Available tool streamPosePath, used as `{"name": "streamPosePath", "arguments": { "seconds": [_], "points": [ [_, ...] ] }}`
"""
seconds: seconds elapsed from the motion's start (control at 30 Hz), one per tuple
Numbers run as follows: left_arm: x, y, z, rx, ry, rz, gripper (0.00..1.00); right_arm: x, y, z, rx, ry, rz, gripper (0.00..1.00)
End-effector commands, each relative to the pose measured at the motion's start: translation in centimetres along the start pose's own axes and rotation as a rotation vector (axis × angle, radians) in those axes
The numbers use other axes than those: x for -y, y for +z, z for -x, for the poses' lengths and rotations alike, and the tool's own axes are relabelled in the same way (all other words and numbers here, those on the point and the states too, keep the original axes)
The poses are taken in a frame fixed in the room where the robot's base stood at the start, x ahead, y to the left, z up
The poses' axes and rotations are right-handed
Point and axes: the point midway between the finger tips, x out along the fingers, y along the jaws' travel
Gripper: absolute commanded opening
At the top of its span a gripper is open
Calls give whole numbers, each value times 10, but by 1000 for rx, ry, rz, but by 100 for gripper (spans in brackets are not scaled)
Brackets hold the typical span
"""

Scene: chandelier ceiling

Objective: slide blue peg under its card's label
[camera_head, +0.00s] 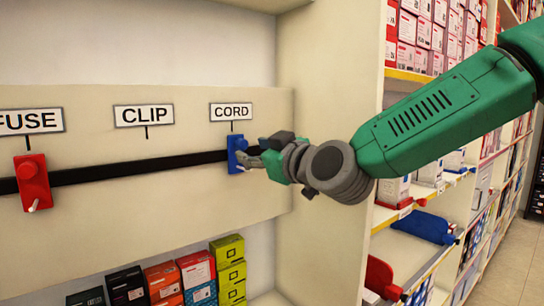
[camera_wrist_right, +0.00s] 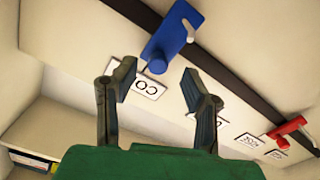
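The blue peg (camera_head: 236,152) sits at the right end of the black rail (camera_head: 140,168), below the CORD label (camera_head: 231,112). It also shows in the right wrist view (camera_wrist_right: 172,42), just beyond my fingertips. The CLIP label (camera_head: 144,115) is to its left, with bare rail below. The FUSE label (camera_head: 30,121) is at far left, above the red peg (camera_head: 33,184). My right gripper (camera_head: 254,158) is right at the blue peg, partly overlapping it. In the right wrist view my right gripper (camera_wrist_right: 157,80) is open, with nothing between its fingers. Contact cannot be told. My left gripper is out of view.
A pale side wall (camera_head: 320,240) stands close right of the rail's end. Several coloured boxes (camera_head: 163,281) are stacked below the board. Full shelves (camera_head: 440,190) line the right side, beneath my right arm. The space before the board's middle is clear.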

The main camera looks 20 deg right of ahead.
Motion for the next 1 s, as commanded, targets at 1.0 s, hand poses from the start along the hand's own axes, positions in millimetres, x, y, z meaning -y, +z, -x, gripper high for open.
{"name": "streamPosePath", "arguments": {
  "seconds": [1.0],
  "points": [
    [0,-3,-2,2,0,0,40,2,13,71,19,-7,-11,40]
  ]
}}
